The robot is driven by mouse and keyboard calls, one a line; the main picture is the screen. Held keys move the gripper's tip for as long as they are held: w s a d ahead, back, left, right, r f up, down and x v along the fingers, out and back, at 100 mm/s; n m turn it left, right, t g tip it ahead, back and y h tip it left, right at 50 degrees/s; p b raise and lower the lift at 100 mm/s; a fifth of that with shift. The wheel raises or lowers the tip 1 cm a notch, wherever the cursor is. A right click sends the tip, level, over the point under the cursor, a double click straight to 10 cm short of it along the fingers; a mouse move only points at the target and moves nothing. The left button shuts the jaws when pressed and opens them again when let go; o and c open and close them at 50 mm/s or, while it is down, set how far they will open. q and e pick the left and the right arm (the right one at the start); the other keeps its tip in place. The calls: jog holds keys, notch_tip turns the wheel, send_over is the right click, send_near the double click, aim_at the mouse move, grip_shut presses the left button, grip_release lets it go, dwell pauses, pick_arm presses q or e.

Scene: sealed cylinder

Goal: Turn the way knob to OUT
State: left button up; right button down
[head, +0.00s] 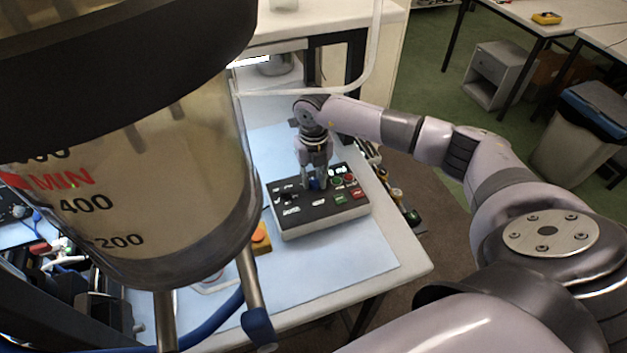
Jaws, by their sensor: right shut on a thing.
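The control box (322,220) is a dark-topped panel on the light blue mat, with green and red buttons and a small lit display on its right side. Another small black knob or switch (287,197) sits to the left. The panel's lettering is too small to read. My left gripper is not in view.
A large clear cylinder (150,190) with volume marks and a dark band fills the left foreground. A yellow box with an orange button (260,238) stands left of the panel. The blue mat (350,262) is clear in front. A bin (580,130) stands far right.

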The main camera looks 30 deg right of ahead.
jog(key=n+b, duration=0.6)
jog(key=n, duration=0.1)
jog(key=shift+f+b, duration=0.2)
jog(key=shift+b, duration=0.2)
jog(key=n+b, duration=0.2)
jog(key=n, duration=0.1)
jog(key=shift+r, duration=0.1)
jog(key=shift+r+n+b, duration=0.1)
jog(key=shift+n+b, duration=0.6)
jog(key=shift+n, duration=0.2)
jog(key=c, duration=1.4)
grip_release()
jog(key=shift+o, duration=0.2)
